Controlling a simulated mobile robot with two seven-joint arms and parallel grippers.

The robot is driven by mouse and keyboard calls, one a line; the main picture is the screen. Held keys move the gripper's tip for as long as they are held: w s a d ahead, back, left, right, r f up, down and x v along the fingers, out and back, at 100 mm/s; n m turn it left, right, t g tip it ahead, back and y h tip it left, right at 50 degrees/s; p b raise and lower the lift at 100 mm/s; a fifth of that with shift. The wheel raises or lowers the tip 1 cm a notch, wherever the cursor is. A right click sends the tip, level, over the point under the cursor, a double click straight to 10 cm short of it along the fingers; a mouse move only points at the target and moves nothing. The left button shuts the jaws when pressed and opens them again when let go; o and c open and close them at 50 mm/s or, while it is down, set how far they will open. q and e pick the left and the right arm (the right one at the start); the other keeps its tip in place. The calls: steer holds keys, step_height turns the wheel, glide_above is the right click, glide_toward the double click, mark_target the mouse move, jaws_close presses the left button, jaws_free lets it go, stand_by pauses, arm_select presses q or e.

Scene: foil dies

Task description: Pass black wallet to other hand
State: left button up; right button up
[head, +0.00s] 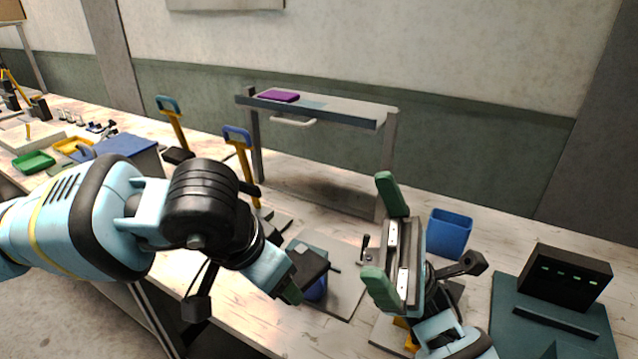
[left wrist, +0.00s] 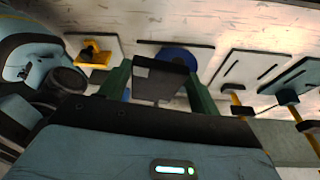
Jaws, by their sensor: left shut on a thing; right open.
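The black wallet (head: 312,264) is in my left gripper (head: 298,280), above the workbench near the middle of the head view. Only one green fingertip of that gripper shows clearly there. In the left wrist view the wallet (left wrist: 160,78) is a dark flat piece between the two green fingers. My right gripper (head: 386,240) is to the right of the wallet, apart from it. Its green fingers are spread wide, one above the other, with nothing between them.
A raised shelf (head: 350,108) holding a purple item (head: 278,96) stands behind. A blue bin (head: 450,232) and a black box with green lights (head: 566,275) are at right. A blue round thing (head: 317,290) is partly hidden below the wallet. Small trays (head: 34,162) lie far left.

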steer(key=s+d+r+n+g+h, duration=0.1)
steer(key=d+r+n+g+h, duration=0.2)
steer(key=d+r+n+h, duration=0.4)
steer(key=s+d+r+n+g+h, duration=0.1)
steer(key=d+r+n+g+h, duration=0.3)
steer(key=r+n, duration=0.55)
steer(key=w+a+f+m+t+y, duration=0.1)
steer(key=w+a+f+m+t, duration=0.25)
steer(key=a+m, duration=0.25)
steer(key=w+a+f+m+t+y, duration=0.2)
steer(key=w+a+m+t, duration=0.2)
steer(key=a+m, duration=0.2)
arm_select(q)
steer(key=shift+s+a, duration=0.1)
arm_select(e)
steer(key=w+a+f+m+t+h, duration=0.2)
steer(key=w+f+m+t+h, duration=0.2)
steer(key=f+h, duration=0.3)
steer(key=w+a+f+m+t+h, duration=0.3)
steer(key=w+f+m+t+h, duration=0.1)
steer(key=h, duration=0.4)
steer(key=shift+a+f+m+t+h, duration=0.4)
steer(key=shift+f+m+t, duration=0.15)
steer(key=shift+f+t, duration=0.75)
steer(key=shift+f, duration=0.2)
